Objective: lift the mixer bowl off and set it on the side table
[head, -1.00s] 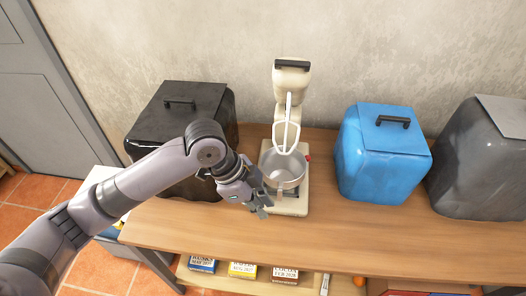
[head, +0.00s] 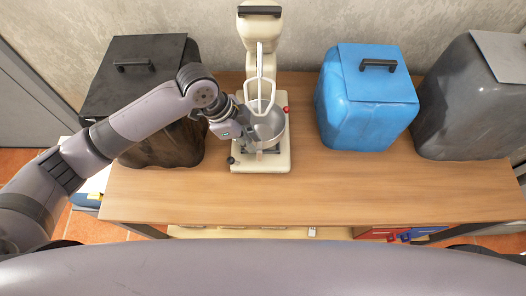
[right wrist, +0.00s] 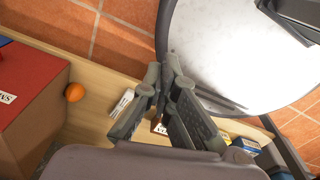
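The steel mixer bowl (head: 271,127) sits on the base of the cream stand mixer (head: 279,163), under the raised head and white beater (head: 260,95). My left gripper (head: 246,141) is at the bowl's left side, at or against its wall. Its fingers are small and partly covered, so its grip is unclear. In the right wrist view my right gripper (right wrist: 161,76) has its fingertips together with nothing between them, away from the bowl. A white surface (head: 91,190), perhaps the side table, shows partly behind my left arm at the wooden table's left end.
The wooden table (head: 330,195) is clear in front and right of the mixer. A black container (head: 135,85) stands left of the mixer; a blue one (head: 367,110) and a grey one (head: 465,110) stand right. A lower shelf (right wrist: 92,115) holds a red box (right wrist: 30,85) and an orange ball (right wrist: 74,92).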

